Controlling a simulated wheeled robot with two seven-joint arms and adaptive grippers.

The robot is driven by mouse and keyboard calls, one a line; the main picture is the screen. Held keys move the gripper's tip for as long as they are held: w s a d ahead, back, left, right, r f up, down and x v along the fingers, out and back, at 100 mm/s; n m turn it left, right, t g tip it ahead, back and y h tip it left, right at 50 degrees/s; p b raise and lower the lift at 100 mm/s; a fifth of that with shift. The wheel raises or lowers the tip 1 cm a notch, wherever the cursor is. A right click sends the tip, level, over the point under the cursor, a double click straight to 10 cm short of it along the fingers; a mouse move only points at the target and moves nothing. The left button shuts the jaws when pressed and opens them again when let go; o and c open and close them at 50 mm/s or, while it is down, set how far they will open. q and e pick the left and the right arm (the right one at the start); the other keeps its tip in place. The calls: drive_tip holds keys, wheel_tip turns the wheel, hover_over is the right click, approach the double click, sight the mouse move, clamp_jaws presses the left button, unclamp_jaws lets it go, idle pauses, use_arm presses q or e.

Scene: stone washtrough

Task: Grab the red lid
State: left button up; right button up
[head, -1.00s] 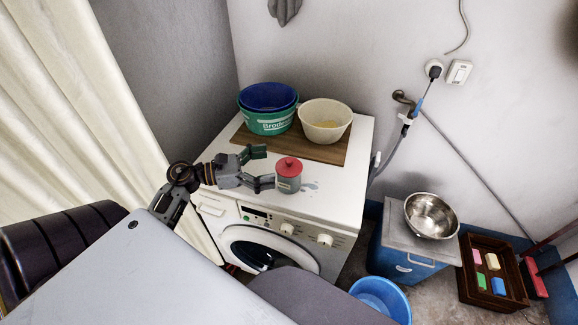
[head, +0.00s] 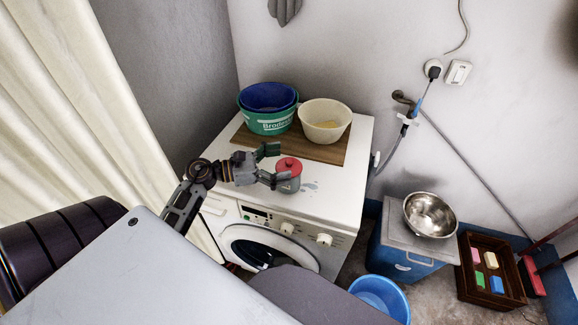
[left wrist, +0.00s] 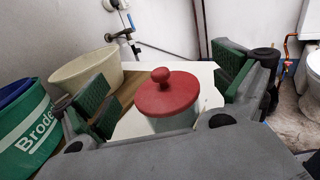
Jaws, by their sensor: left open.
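The red lid (head: 289,164) has a round knob and sits on a grey jar (head: 290,183) on top of the white washing machine (head: 336,193). In the left wrist view the red lid (left wrist: 167,95) lies between the spread green-padded fingers, with the jar's pale body just below it. My left gripper (head: 274,165) is open beside the jar, one finger behind it and the other along its near left side. In the head view the near finger overlaps the jar; I cannot tell whether it touches. My right gripper is not in view.
A green bucket (head: 267,121) with a blue basin (head: 268,97) and a cream bowl (head: 325,116) stand on a wooden board (head: 240,138) behind the jar. The machine top right of the jar is clear apart from small wet patches. A metal bowl (head: 431,214) stands farther right.

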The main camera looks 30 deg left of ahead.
sight(289, 160)
use_arm(q)
drive_tip(key=shift+w+d, duration=0.55)
drive_tip(key=shift+w, duration=0.05)
drive_tip(key=shift+w+d, duration=0.15)
drive_tip(key=c, duration=0.9)
drive_tip(key=shift+c, duration=0.4)
drive_tip(key=shift+r, duration=0.45)
wheel_tip(289, 160, up, 8)
drive_tip(key=shift+r, duration=0.5)
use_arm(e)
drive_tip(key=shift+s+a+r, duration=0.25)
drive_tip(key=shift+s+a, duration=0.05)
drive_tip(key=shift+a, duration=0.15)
